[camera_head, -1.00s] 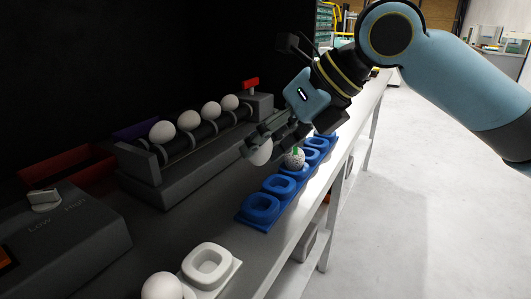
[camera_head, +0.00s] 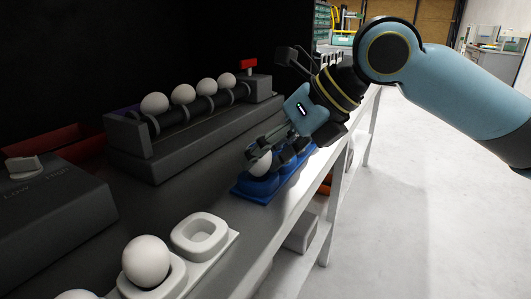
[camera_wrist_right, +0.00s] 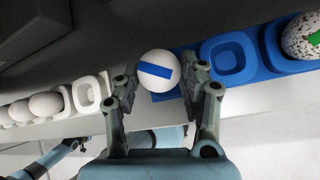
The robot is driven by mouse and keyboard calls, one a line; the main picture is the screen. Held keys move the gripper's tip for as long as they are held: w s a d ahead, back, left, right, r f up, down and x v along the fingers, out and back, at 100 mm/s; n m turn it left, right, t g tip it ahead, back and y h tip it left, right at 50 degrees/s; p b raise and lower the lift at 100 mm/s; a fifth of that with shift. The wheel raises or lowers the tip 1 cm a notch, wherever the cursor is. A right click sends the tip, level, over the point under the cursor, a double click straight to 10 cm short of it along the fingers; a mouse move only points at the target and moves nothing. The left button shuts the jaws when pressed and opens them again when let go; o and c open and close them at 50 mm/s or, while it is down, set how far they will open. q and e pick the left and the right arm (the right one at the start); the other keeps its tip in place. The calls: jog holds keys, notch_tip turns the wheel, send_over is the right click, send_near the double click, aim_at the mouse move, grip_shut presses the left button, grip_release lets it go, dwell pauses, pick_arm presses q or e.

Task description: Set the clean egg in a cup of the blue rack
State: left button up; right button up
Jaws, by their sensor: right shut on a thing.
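A plain white egg with a blue stripe (camera_wrist_right: 158,70) is held between the fingers of my right gripper (camera_wrist_right: 157,78). In the head view the egg (camera_head: 261,164) is at the near end of the blue rack (camera_head: 253,191), over or in the end cup; I cannot tell if it touches. The right gripper (camera_head: 268,152) hides much of the rack. In the right wrist view the blue rack (camera_wrist_right: 258,78) shows an empty cup right of the egg, and a speckled egg with a green mark (camera_wrist_right: 303,36) in a cup further right. My left gripper is not in view.
A white rack (camera_head: 229,238) stands nearer, with a white egg (camera_head: 146,260) in one cup and an empty cup beside it. A dark roller stand (camera_head: 170,170) holds several white eggs behind. A grey box with a knob (camera_head: 60,205) is at left. The table edge runs along the right.

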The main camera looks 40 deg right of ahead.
jog(key=shift+f, duration=0.1)
jog(key=o, duration=0.8)
jog(key=shift+c, duration=0.2)
notch_tip(320, 180, up, 10)
